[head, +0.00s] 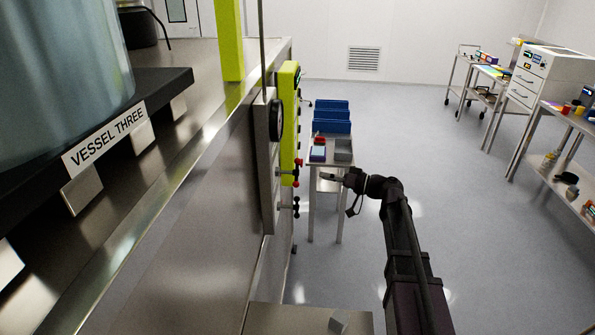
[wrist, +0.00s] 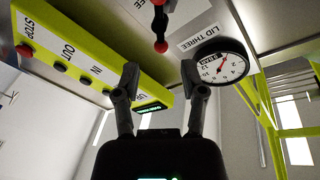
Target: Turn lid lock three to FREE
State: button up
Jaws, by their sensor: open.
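In the wrist view a dark handle with red ball ends (wrist: 160,22) hangs at the top centre, cut off by the picture edge. The "LID THREE" label (wrist: 203,35) is just right of it; no FREE mark is readable. In the head view small red-tipped fittings (head: 298,165) stick out from the panel side, and black ones show below. My gripper (wrist: 160,76) is open and empty, its fingertips below the handle in the picture and apart from it. In the head view my gripper (head: 328,177) is right of the fittings, with a gap between.
A round gauge (wrist: 222,64) sits right of the fingers. A yellow-green panel (wrist: 80,62) with STOP, OUT and IN buttons is at left. A small table with blue bins (head: 332,118) is beyond my gripper; open floor lies right.

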aim_at(297, 173)
jog(key=x, duration=0.9)
jog(key=shift+w+a, duration=0.1)
jog(key=shift+a, duration=0.25)
